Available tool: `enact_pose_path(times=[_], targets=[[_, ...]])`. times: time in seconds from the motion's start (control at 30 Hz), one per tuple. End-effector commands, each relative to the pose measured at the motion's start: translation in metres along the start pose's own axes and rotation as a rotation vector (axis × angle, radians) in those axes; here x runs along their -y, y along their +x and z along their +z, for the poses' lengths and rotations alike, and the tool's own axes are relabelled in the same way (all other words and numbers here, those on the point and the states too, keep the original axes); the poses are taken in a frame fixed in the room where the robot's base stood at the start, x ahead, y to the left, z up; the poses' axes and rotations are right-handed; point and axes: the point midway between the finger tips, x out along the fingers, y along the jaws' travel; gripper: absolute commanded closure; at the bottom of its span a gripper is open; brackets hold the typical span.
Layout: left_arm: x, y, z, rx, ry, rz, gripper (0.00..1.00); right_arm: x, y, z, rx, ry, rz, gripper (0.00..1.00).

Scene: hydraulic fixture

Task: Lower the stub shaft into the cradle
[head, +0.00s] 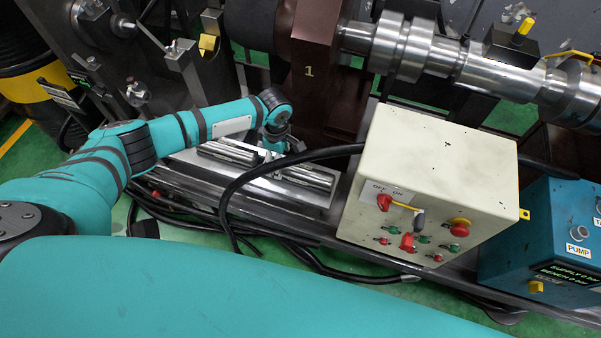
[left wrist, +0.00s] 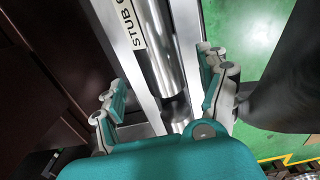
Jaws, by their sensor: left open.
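The stub shaft (left wrist: 158,45) is a bright steel cylinder with a darker, narrower end. It lies lengthwise between pale metal rails of the cradle (left wrist: 186,30), beside a white label whose visible letters read "STUB C". My left gripper (left wrist: 162,78) is open, with one finger on each side of the shaft and a gap showing on both sides. In the head view, my left gripper (head: 275,143) is low over the metal bench fixture (head: 262,192), between two steel cylindrical parts; the arm hides part of it. Whether the shaft is fully seated cannot be told. My right gripper is not in view.
A cream control box (head: 440,165) with switches stands right of the fixture, and a blue pump box (head: 535,225) is farther right. A black hose (head: 285,160) loops close by my left gripper. Large machinery with a steel shaft (head: 440,55) stands behind.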

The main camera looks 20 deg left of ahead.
Motion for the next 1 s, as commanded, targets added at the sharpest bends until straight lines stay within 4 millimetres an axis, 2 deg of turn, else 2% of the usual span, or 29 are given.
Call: enact_pose_path(times=[0.1, 0.2, 0.5, 1.0], targets=[[0.002, 0.021, 0.003, -0.001, -0.001, -0.002, 0.24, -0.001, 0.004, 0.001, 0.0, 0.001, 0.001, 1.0], [0.001, 0.031, 0.003, 0.001, -0.001, -0.001, 0.24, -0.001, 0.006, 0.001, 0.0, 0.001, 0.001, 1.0], [0.002, 0.035, 0.003, 0.0, -0.001, -0.001, 0.24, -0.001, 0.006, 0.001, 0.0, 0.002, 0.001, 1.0], [0.002, 0.035, 0.002, 0.001, -0.001, -0.001, 0.89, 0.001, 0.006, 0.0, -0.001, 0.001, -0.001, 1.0]])
